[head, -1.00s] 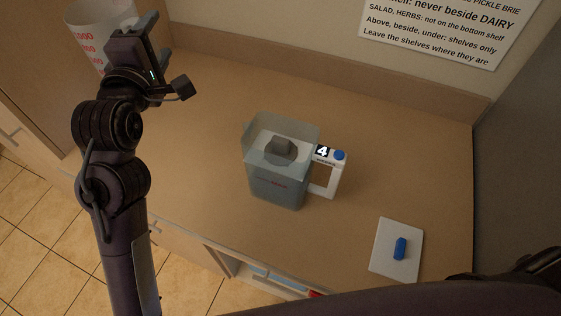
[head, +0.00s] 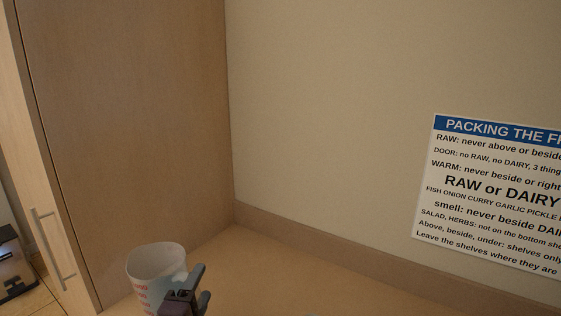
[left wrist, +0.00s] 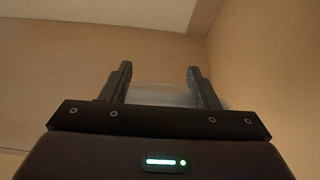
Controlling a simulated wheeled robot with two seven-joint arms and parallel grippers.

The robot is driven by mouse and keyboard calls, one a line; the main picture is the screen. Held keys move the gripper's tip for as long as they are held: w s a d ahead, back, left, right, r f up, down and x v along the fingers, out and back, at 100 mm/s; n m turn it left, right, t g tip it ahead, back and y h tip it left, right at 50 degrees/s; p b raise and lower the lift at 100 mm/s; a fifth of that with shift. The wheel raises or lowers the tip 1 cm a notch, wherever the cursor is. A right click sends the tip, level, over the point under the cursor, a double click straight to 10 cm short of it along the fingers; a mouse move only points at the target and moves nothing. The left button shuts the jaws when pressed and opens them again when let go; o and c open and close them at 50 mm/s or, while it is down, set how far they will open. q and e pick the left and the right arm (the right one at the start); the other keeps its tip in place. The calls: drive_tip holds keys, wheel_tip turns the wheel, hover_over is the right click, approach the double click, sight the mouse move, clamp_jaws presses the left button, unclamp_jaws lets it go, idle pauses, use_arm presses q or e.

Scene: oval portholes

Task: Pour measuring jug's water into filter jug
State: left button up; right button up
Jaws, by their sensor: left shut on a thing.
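The measuring jug (head: 155,268) is a pale translucent vessel with red markings, low at the left of the head view. It looks roughly upright, and its lower part is cut off by the frame edge. My left gripper (head: 190,290) is at its right side, shut on it. In the left wrist view the jug (left wrist: 163,94) is a blurred pale shape between the two fingers of the left gripper (left wrist: 160,80). The water in it cannot be made out. The filter jug is outside both current views. My right gripper is not in view.
A tall wooden cabinet (head: 130,120) stands close behind and left of the jug. The bare counter (head: 260,275) lies to the right, with a low backsplash (head: 330,258) along the wall. A printed sign (head: 495,195) hangs at the right.

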use_arm(q)
drive_tip(key=s+a+f+y, duration=0.1)
drive_tip(key=s+a+f, duration=0.2)
drive_tip(key=s+f, duration=0.2)
wheel_tip(320, 180, down, 2)
drive_tip(key=shift+s+a+n+y, duration=0.35)
drive_tip(key=shift+n+y, duration=0.05)
